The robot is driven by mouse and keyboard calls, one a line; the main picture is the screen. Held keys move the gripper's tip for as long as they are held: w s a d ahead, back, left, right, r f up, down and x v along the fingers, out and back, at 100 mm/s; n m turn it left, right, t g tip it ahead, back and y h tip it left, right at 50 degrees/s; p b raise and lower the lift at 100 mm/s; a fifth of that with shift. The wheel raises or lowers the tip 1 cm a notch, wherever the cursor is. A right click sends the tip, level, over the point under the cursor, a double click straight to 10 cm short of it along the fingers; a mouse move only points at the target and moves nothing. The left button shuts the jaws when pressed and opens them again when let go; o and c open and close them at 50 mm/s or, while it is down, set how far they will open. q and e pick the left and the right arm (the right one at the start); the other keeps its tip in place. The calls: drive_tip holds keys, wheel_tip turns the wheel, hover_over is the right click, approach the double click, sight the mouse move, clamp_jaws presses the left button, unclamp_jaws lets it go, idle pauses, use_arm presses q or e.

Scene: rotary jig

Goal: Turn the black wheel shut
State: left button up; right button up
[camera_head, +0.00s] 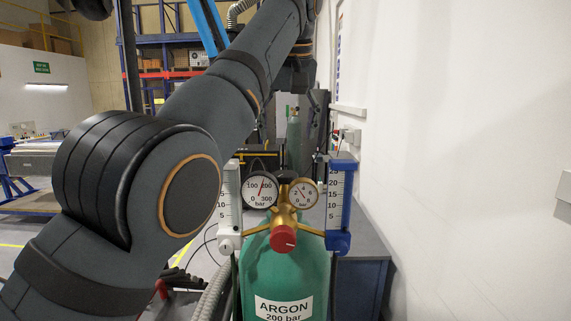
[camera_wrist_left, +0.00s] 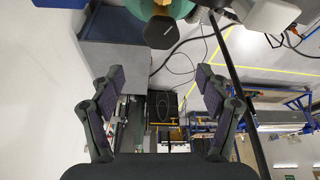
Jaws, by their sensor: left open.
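The black wheel (camera_wrist_left: 161,32) shows at the top of the left wrist view, a dark faceted knob in front of the green gas cylinder (camera_wrist_left: 178,8). In the head view my left gripper (camera_head: 315,106) is small and partly hidden, beyond the green argon cylinder (camera_head: 285,275). My right gripper is not in view.
The regulator has a red knob (camera_head: 283,239), a left gauge (camera_head: 261,189) and a right gauge (camera_head: 303,193). A white flowmeter (camera_head: 229,205) and a blue flowmeter (camera_head: 340,205) flank it. A white wall (camera_head: 460,150) bounds the right side. A grey cabinet (camera_head: 365,250) stands beside the cylinder.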

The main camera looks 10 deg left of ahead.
sight(284, 173)
use_arm(q)
drive_tip(key=b+x, duration=0.2)
drive_tip(key=x, duration=0.1)
drive_tip(key=b+x, duration=0.1)
drive_tip(key=x, duration=0.2)
drive_tip(key=b+x, duration=0.2)
drive_tip(key=x, duration=0.1)
drive_tip(key=shift+s+f+b, duration=0.3)
drive_tip(key=shift+s+f, duration=0.05)
drive_tip(key=shift+f, duration=0.1)
drive_tip(key=shift+s+d+r, duration=0.15)
drive_tip(key=shift+s+r, duration=0.05)
drive_tip(key=shift+s, duration=0.2)
drive_tip(key=shift+c, duration=0.6)
drive_tip(key=shift+w, duration=0.1)
drive_tip(key=shift+c, duration=1.1)
drive_tip(key=shift+w+f, duration=0.1)
drive_tip(key=shift+c, duration=1.2)
drive_tip(key=c, duration=0.6)
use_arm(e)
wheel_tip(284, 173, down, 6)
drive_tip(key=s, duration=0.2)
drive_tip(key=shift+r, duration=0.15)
